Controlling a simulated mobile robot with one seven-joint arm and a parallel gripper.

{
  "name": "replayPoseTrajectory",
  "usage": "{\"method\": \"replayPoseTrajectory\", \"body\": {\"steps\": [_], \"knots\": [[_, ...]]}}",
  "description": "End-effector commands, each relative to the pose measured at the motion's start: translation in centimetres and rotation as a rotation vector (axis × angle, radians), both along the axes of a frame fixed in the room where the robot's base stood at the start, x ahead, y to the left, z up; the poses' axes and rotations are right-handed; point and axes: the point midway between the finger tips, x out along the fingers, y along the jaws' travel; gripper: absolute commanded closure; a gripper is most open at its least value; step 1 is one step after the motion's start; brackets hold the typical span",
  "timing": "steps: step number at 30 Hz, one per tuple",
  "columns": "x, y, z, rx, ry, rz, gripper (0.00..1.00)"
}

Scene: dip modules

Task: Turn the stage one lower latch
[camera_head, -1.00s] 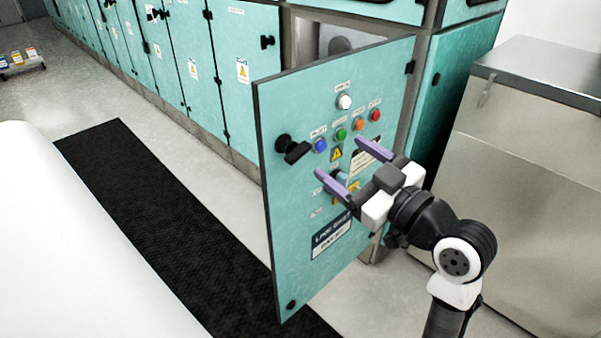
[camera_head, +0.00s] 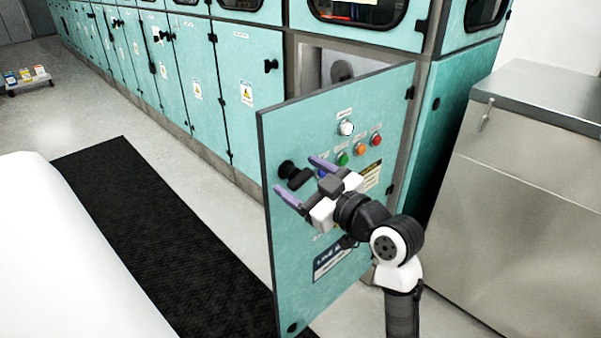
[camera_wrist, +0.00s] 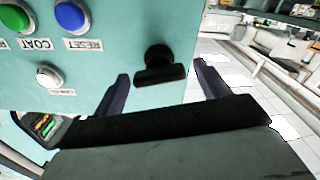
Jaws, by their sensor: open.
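A black latch (camera_head: 299,179) with a round base and a bar handle sits near the left edge of the open teal panel door (camera_head: 350,105). It also shows in the wrist view (camera_wrist: 160,66), its bar nearly level there. My gripper (camera_head: 293,173) is open and empty, with its purple fingers in front of the door around the latch's height. In the wrist view my gripper (camera_wrist: 161,74) has one finger on each side of the latch, with no visible contact. No readable label marks this latch as stage one lower.
White (camera_head: 346,129), green (camera_head: 342,158), orange (camera_head: 359,149) and red (camera_head: 376,140) buttons sit right of the latch. A blue button (camera_wrist: 72,16) shows in the wrist view. Teal cabinets with similar latches (camera_head: 271,66) line the back. A steel cabinet (camera_head: 520,190) stands at right.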

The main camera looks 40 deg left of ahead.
Motion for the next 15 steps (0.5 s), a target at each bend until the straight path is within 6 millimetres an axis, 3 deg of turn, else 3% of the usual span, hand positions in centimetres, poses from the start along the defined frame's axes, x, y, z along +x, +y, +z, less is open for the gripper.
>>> {"method": "replayPoseTrajectory", "body": {"steps": [11,15], "knots": [[0.08,0.84,-0.05,0.0,0.0,0.0,0.25],[0.08,0.82,-0.04,0.0,0.0,0.0,0.4]]}}
